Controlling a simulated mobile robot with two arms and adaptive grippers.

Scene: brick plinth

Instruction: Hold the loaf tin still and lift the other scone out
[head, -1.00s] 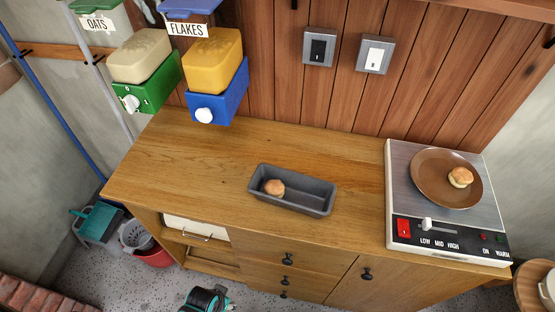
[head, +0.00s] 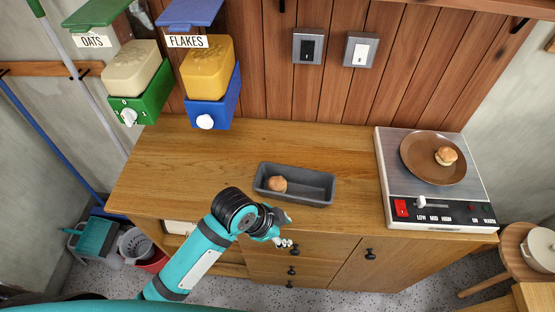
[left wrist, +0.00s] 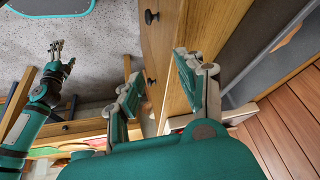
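The dark grey loaf tin (head: 312,202) lies on the wooden counter in the head view. A golden-brown scone (head: 277,184) sits inside, near its left end. Another scone (head: 446,156) sits on a brown plate (head: 420,165) on the warming plate. My left gripper (head: 284,243) is near the counter's front edge, below the tin in the picture and apart from it. In the left wrist view its fingers (left wrist: 158,72) are spread with nothing between them. My right gripper (left wrist: 57,47) shows small at the left of that view; its finger gap is unclear. It is out of the head view.
The warming plate (head: 393,176) stands at the counter's right. Oats (head: 133,82) and flakes (head: 211,82) dispensers hang above the back left. The counter (head: 170,165) is clear on both sides of the tin. Drawer knobs (head: 293,252) stick out from the front.

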